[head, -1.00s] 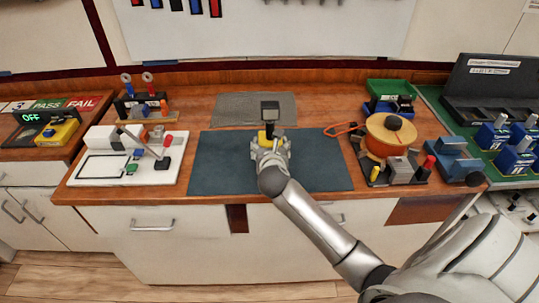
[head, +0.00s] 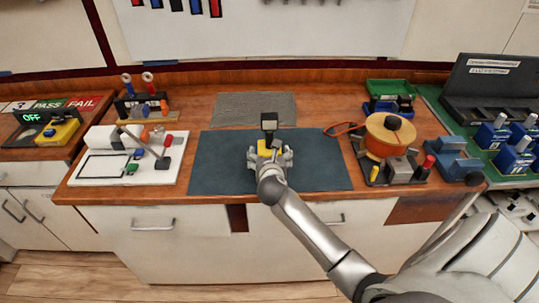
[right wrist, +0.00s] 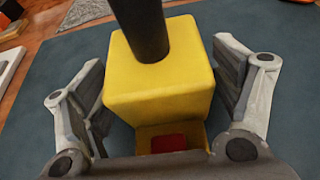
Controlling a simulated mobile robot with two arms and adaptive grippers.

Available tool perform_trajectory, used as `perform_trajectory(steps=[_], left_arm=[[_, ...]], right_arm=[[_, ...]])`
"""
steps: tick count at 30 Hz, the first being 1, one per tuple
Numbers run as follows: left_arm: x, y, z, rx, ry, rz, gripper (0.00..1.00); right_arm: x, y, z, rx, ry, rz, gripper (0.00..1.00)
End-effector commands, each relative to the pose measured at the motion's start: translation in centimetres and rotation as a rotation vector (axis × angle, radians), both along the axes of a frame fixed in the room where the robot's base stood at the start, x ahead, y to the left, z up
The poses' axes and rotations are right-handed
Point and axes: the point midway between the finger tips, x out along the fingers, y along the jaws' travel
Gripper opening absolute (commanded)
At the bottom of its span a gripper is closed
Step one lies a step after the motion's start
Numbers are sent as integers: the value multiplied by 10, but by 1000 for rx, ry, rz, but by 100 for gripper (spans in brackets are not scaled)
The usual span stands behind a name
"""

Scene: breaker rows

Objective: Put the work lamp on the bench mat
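The work lamp (head: 268,122) has a dark square head on a dark post and a yellow block base. It appears to stand upright on the dark blue-green bench mat (head: 222,172), near the mat's middle. In the right wrist view the yellow base (right wrist: 160,88) and dark post fill the centre, with a small red patch low on the base. My right gripper (head: 270,157) is around the base, one finger on each side. Its fingers are open, with narrow gaps beside the base. The base's underside is hidden. My left gripper is not in view.
A grey mat (head: 254,108) lies behind. A white board with a jointed lever (head: 103,168) stands left. An orange cable reel (head: 388,136) and blue-grey vise (head: 452,160) stand right. Clear mat lies on both sides of the lamp.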

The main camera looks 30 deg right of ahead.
Motion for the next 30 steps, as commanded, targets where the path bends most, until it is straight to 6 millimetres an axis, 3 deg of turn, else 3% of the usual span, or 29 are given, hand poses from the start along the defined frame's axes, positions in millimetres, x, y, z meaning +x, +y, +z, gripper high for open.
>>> perform_trajectory(steps=[14, 30], left_arm=[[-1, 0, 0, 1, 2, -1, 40], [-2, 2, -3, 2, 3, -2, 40]], right_arm=[[-9, 6, 7, 0, -2, 2, 86], [-80, 49, 41, 1, -2, 1, 86]])
